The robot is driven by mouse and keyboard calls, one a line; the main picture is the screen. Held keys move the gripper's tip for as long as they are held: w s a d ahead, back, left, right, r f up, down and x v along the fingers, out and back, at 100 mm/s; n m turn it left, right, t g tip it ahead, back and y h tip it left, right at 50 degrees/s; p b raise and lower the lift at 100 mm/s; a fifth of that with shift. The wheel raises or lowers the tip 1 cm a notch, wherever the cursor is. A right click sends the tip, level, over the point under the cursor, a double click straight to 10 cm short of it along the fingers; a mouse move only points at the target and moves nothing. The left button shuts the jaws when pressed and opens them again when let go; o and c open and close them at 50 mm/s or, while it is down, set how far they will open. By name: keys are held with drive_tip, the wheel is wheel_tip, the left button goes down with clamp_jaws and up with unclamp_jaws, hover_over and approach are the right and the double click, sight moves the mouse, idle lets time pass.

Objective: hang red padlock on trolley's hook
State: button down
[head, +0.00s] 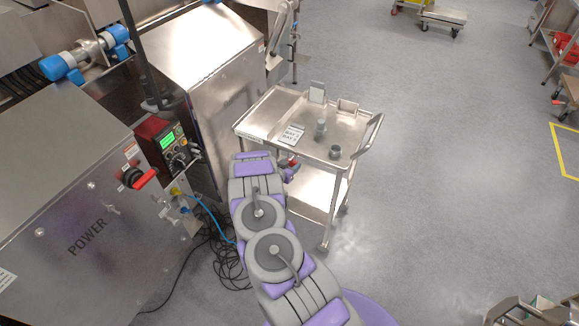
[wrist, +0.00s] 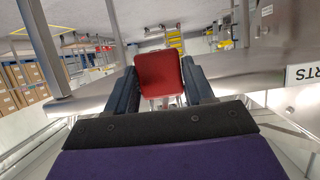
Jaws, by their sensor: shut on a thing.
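The red padlock (wrist: 159,74) is between the two dark jaws of my gripper (wrist: 160,84) in the wrist view, and the jaws are shut on its sides. In the head view my gripper (head: 290,170) is at the near left side of the steel trolley (head: 300,150), just below its top tray. Only a small bit of red shows there, largely hidden by my arm. In the wrist view a trolley edge (wrist: 85,97) runs behind the padlock, with a label ending in "RTS" (wrist: 302,74). I cannot make out the trolley's hook, or whether the padlock touches anything.
The trolley's top holds a printed card (head: 291,135), a grey cup-like part (head: 335,152) and other small metal items. A steel cabinet marked "POWER" (head: 88,236) stands left, with a red switch handle (head: 144,178) and loose cables (head: 228,255).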

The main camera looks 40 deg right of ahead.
drive_tip(key=shift+f+b, duration=0.4)
drive_tip(key=shift+f, duration=0.4)
idle(0.4)
drive_tip(key=shift+c, duration=1.7)
unclamp_jaws()
drive_tip(key=shift+a, duration=0.15)
drive_tip(key=p+v, duration=0.2)
drive_tip(key=v, duration=1.5)
